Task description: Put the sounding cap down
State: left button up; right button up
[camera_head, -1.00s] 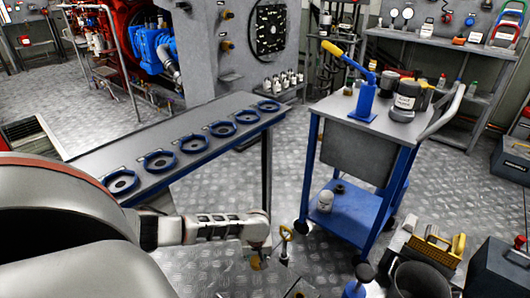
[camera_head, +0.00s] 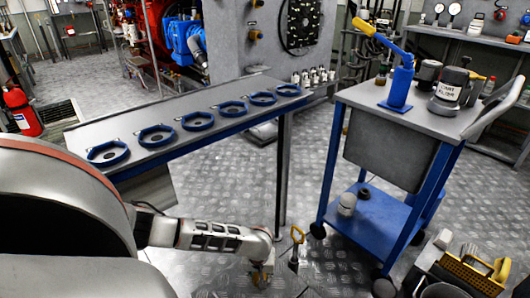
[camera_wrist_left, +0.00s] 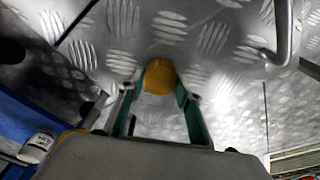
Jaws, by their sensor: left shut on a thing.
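The sounding cap, a small round yellow-brass piece (camera_wrist_left: 160,77), sits between the two green-edged fingers of my left gripper (camera_wrist_left: 160,88) in the left wrist view. The fingers are shut on it, above the chequer-plate floor. In the head view my left gripper (camera_head: 262,274) hangs low over the floor, left of a yellow-handled fitting (camera_head: 297,237) that stands up from the floor. My right gripper is not in view.
A grey bench (camera_head: 235,104) with a row of blue rings stands behind my left arm. A blue cart (camera_head: 390,225) with a hand pump (camera_head: 399,85) and containers stands to the right. A yellow caddy (camera_head: 470,272) is at lower right. Floor between bench and cart is largely clear.

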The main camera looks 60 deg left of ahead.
pick_arm(q)
jog(key=shift+w+r, duration=0.25)
jog(key=shift+r, duration=0.1)
jog(key=shift+f, duration=0.65)
jog(key=o, duration=1.2)
